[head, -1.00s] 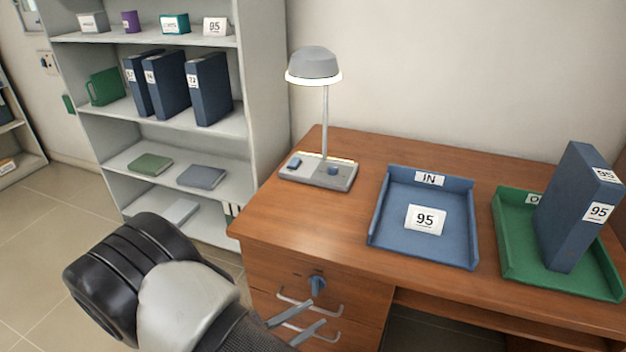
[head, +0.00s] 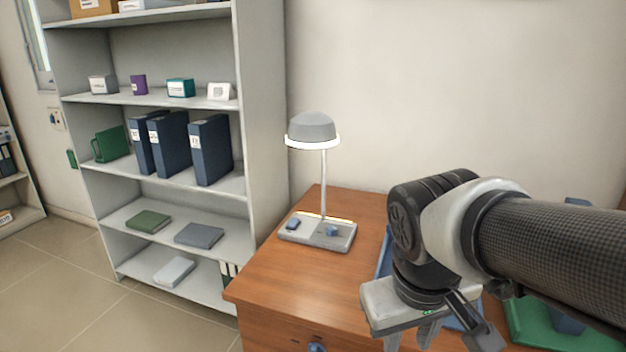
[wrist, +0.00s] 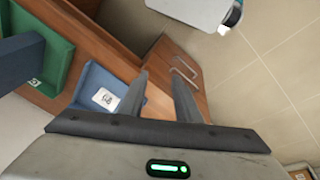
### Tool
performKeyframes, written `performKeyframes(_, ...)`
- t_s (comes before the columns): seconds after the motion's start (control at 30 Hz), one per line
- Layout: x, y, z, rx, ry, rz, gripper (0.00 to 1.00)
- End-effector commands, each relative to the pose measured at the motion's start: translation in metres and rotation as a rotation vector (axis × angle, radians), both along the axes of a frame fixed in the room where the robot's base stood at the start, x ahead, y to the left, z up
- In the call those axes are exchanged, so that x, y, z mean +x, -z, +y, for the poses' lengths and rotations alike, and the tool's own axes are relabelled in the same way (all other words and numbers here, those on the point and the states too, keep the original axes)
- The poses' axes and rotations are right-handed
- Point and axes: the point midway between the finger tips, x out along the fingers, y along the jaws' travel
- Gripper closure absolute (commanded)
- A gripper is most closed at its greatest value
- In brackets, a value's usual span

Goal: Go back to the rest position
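My gripper (head: 445,335) is at the lower right of the head view, in front of the desk, with my arm reaching in from the right edge. In the wrist view my gripper (wrist: 160,80) has its two fingers apart with nothing held between them. The blue IN tray (wrist: 92,75) with a white 95 card (wrist: 105,97) lies beside the left finger in that picture. The green tray (wrist: 59,48) and a dark blue binder (wrist: 18,62) are further left. In the head view my arm hides most of both trays and the binder.
The wooden desk (head: 290,270) carries a lamp (head: 313,130) on a grey base. A grey shelf unit (head: 265,110) with binders, books and small boxes stands to the left. A drawer handle (wrist: 184,70) shows in the wrist view. The floor at left (head: 60,290) is clear.

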Motion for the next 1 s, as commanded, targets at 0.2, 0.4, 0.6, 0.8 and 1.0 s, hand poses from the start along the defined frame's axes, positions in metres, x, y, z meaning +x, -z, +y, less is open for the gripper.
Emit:
performKeyframes(0.2,-0.011,-0.03,-0.006,0.125,0.124,-0.178,0.7)
performKeyframes(0.4,-0.014,-0.071,-0.007,0.179,0.173,-0.262,0.7)
performKeyframes(0.6,-0.014,-0.114,-0.007,0.177,0.172,-0.26,0.7)
performKeyframes(0.8,-0.014,-0.175,-0.007,0.177,0.171,-0.259,0.7)
performKeyframes(1.0,-0.014,-0.229,-0.007,0.176,0.171,-0.258,0.7)
